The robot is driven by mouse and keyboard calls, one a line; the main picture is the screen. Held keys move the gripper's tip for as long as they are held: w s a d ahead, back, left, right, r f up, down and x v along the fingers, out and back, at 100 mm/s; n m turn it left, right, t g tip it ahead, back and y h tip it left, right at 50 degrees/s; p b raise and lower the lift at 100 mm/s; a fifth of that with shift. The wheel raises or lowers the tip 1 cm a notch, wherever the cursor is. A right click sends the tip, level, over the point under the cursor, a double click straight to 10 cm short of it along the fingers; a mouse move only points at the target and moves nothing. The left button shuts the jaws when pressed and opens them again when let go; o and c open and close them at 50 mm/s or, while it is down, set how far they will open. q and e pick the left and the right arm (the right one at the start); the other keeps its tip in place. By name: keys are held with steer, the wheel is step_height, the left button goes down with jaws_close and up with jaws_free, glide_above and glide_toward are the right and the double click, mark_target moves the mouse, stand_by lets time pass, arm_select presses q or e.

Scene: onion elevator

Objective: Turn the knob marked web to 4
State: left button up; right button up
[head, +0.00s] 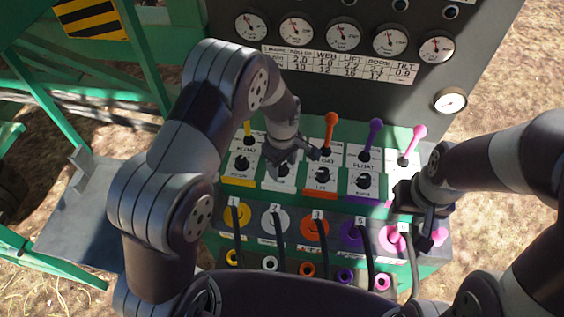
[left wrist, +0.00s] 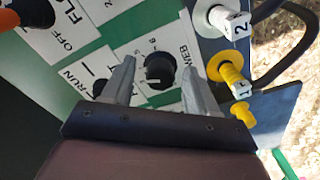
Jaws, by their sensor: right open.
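The black knob marked WEB (left wrist: 160,72) stands on a white label with numbers beside it; 5 and 6 show. Its exact setting is too small to tell. In the left wrist view my left gripper (left wrist: 158,66) is open, with its two fingers on either side of the knob and visible gaps to it. In the head view my left gripper (head: 290,152) hangs over the second column of the panel, partly covering that column. My right gripper (head: 427,228) is open, low at the panel's right end near the pink plugs.
Neighbouring knobs, such as the yellow-column knob (head: 242,163) and the orange-column knob (head: 322,175), sit close by. An orange lever (head: 330,128) and a purple lever (head: 373,135) stand upright behind. Cabled plugs, including a yellow one (left wrist: 235,85), line the front.

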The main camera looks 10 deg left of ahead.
mark_target(283, 165)
arm_select(q)
steer(key=shift+w+r, duration=0.1)
steer(key=shift+r, duration=0.15)
step_height(283, 165, up, 12)
steer(key=b, duration=0.2)
steer(key=shift+r, duration=0.1)
steer(key=s+a+f+m, duration=0.1)
steer(key=s+a+m, duration=0.3)
steer(key=s, duration=0.4)
steer(key=s+a+f+m+t, duration=0.1)
steer(key=s+a+m, duration=0.4)
steer(key=s+m, duration=0.2)
steer(key=shift+s, duration=0.45)
steer(key=shift+a, duration=0.1)
